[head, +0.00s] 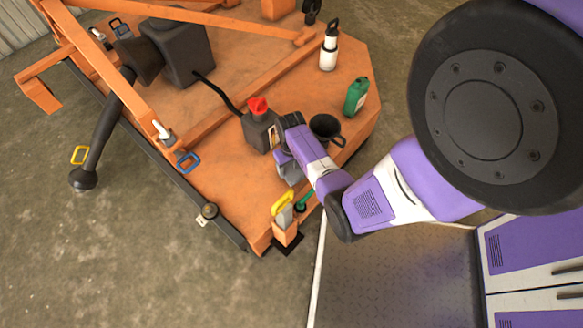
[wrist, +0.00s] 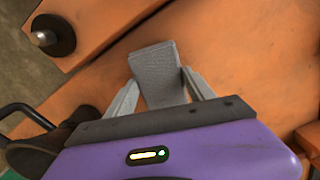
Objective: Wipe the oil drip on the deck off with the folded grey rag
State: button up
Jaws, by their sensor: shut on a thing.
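The folded grey rag (wrist: 158,62) stands up between the fingers of my gripper (wrist: 160,80) in the wrist view, and the gripper is shut on it. Orange deck (wrist: 235,60) lies behind and around the rag. In the head view my gripper (head: 287,170) is low over the front part of the orange deck (head: 215,185), just below the dark jug. The rag cannot be made out clearly there. I see no oil drip in either view; my gripper, arm and the rag hide part of the deck.
A dark jug with a red cap (head: 260,133) and a black mug (head: 324,126) stand close to my gripper. A green bottle (head: 356,98) and a white flask (head: 328,54) stand farther back. A yellow-handled tool (head: 283,205) sits at the front corner. Deck left of my gripper is clear.

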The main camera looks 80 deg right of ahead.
aim_at(291, 169)
jog(key=shift+r+p, duration=2.15)
jog(key=shift+r, duration=0.35)
jog(key=shift+r, duration=0.1)
notch_tip(291, 169, up, 3)
jog(key=p, duration=0.3)
